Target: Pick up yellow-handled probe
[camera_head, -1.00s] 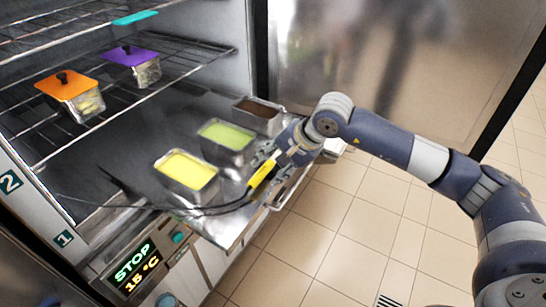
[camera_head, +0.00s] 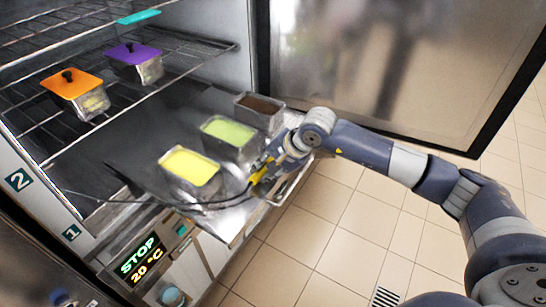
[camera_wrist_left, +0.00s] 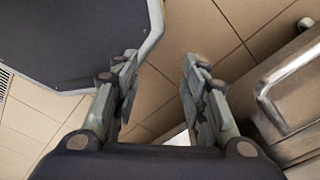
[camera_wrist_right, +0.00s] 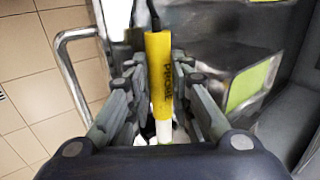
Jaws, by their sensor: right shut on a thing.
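The yellow-handled probe (camera_head: 258,176) lies at the front of the pulled-out steel shelf, beside the yellow tub, with its dark cable running left across the shelf. In the right wrist view its yellow handle (camera_wrist_right: 158,75) stands lengthwise between the two fingers, with a white end towards the palm. My right gripper (camera_head: 268,168) is shut on the handle; it also shows in the right wrist view (camera_wrist_right: 159,62). My left gripper (camera_wrist_left: 159,62) is open and empty above the floor in the left wrist view, and is out of the head view.
Tubs of yellow (camera_head: 190,168), green (camera_head: 228,132) and brown (camera_head: 260,106) contents stand behind the probe. Orange-lidded (camera_head: 74,84) and purple-lidded (camera_head: 133,54) containers sit on the wire rack. The display (camera_head: 139,259) reads STOP, 20 °C. The open door (camera_head: 370,70) stands at the right.

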